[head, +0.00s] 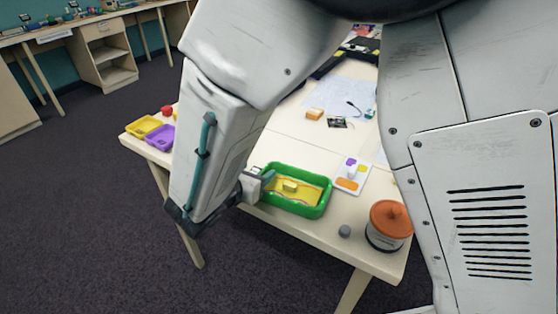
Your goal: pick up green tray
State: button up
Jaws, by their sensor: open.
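The green tray (296,209) stands on the cream table near its front edge, in the middle of the head view. It has a yellow inside, and a small yellow block (290,186) sits in it. My gripper (264,179) is open at the tray's left end, close to the rim. My arm hides most of the gripper, and I cannot tell whether a finger touches the rim.
To the right are a white card with coloured patches (351,176), a grey ball (344,231) and a jar with an orange lid (389,222). Yellow (144,127) and purple (160,136) trays stand at the table's left end. My arm hides the table between.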

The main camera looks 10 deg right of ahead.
jog(key=shift+w+d+f, duration=0.1)
jog(key=shift+w+d, duration=0.15)
jog(key=shift+w, duration=0.1)
jog(key=c, duration=1.3)
